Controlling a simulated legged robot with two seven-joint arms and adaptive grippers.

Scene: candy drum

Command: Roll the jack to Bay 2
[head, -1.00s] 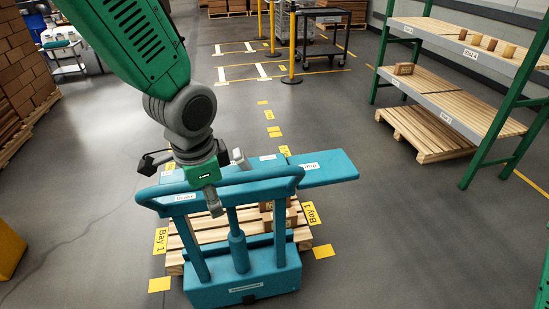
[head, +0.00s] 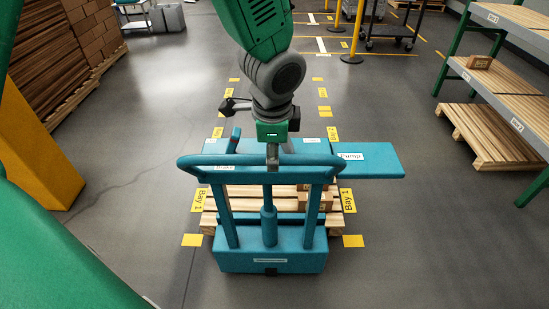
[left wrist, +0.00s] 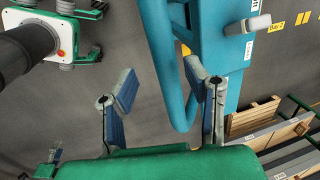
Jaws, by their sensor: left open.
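The teal jack (head: 270,263) stands upright at a wooden pallet (head: 245,205) between yellow Bay 1 labels (head: 348,200). Its rounded handle bar (head: 200,163) bears a Brake label, and a Pump panel (head: 385,160) juts right. My left gripper (head: 272,155) is over the middle of the handle, pointing down. In the left wrist view its fingers (left wrist: 160,95) are open, with the curved end of the handle (left wrist: 183,110) seen between them; contact is unclear. A Bay 2 label (left wrist: 275,28) shows there, beyond a grey-tipped lever (left wrist: 248,24). My right gripper is not in view.
Small cartons (head: 315,198) sit on the pallet. A green-framed shelf (head: 515,75) with a low pallet stands right. Stacked cartons (head: 65,50) and a yellow post (head: 38,145) are on the left. The marked lane ahead is open up to yellow stanchions (head: 354,35) and a cart.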

